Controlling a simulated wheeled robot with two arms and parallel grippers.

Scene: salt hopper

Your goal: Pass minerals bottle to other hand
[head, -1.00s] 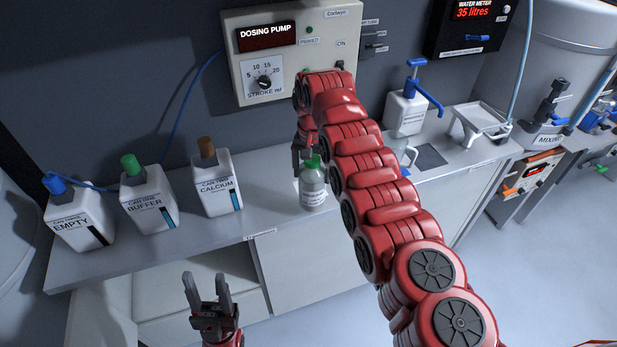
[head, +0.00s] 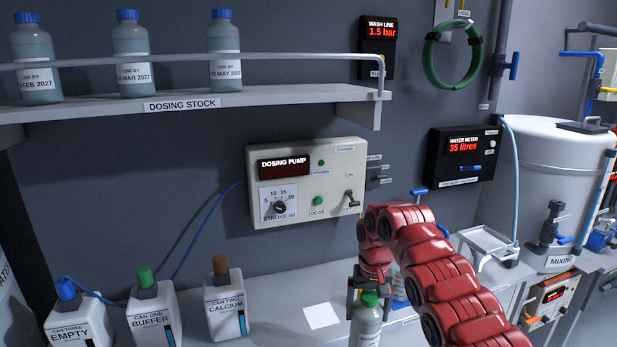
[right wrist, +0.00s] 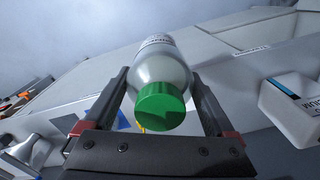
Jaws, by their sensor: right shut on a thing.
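My right gripper (head: 369,288) is shut on a translucent whitish bottle with a green cap (head: 367,322), its lower part cut off by the frame. It is at the bench in front of the dosing pump. In the right wrist view the bottle (right wrist: 160,65) is between the two fingers, its green cap toward the camera. I take it for the minerals bottle; its label is too small to read. My left gripper is not in view.
A white square (head: 322,315) lies bare on the bench (head: 280,305). The calcium can (head: 225,308), buffer can (head: 152,315) and empty can (head: 75,320) stand to the left. The dosing stock shelf (head: 280,95) holds several bottles. The dosing pump (head: 330,210) is on the wall.

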